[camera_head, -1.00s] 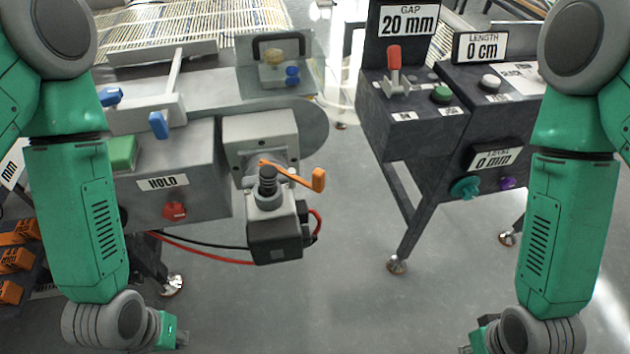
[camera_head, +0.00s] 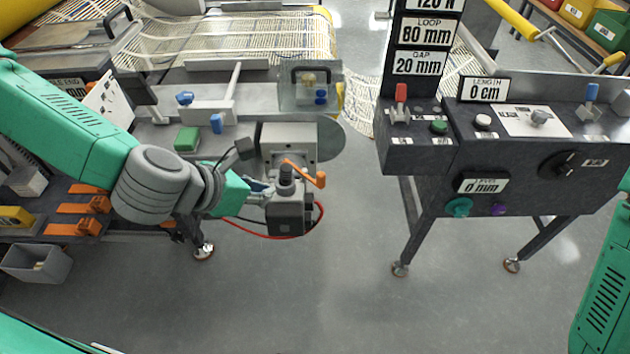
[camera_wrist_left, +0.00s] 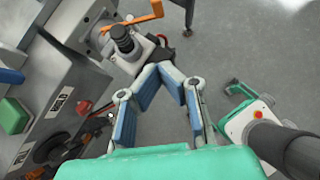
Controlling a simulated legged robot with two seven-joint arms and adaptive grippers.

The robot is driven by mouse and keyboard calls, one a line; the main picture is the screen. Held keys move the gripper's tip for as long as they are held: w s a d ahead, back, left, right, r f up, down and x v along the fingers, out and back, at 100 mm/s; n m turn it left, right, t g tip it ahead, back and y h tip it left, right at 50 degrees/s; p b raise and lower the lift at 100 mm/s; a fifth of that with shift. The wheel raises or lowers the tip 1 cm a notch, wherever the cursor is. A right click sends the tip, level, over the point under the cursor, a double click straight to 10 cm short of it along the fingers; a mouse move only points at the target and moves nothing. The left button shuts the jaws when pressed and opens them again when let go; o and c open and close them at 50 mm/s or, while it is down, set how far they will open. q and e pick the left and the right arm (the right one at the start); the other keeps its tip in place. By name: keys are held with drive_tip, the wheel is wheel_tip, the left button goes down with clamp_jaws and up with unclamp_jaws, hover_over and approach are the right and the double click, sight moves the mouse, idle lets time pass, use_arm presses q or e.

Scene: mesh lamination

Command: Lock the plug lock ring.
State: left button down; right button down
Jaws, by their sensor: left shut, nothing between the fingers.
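A dark plug (camera_head: 286,176) with a ribbed black top stands upright on a grey and black connector block (camera_head: 288,212) at the front of the left machine. An orange lever (camera_head: 305,173) reaches out beside the plug top to the right. I cannot tell which part is the lock ring. The plug top (camera_wrist_left: 122,38) and the lever (camera_wrist_left: 140,20) show in the left wrist view. My left gripper (camera_head: 262,190) is shut and empty at the left side of the block. Its blue-padded fingertips (camera_wrist_left: 161,68) meet close to the block; contact is unclear. My right gripper is out of view.
The grey machine (camera_head: 210,150) carries a green button (camera_head: 187,139) and blue handles. A dark control stand (camera_head: 510,150) is to the right, with open floor (camera_head: 345,270) between. A red cable (camera_head: 265,235) loops below the block. Orange-handled items (camera_head: 85,207) lie at the left.

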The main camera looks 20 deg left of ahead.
sight(318, 184)
use_arm(q)
drive_tip(key=shift+w+d, duration=0.1)
drive_tip(key=shift+d, duration=0.25)
drive_tip(key=x, duration=1)
drive_tip(key=shift+a+f, duration=0.1)
drive_tip(key=shift+a, duration=0.05)
drive_tip(key=shift+w+d, duration=0.35)
drive_tip(key=shift+w, duration=0.25)
drive_tip(key=shift+w+d, duration=0.3)
drive_tip(key=shift+w, duration=0.3)
drive_tip(key=shift+w+d, duration=0.35)
drive_tip(key=shift+w, duration=0.2)
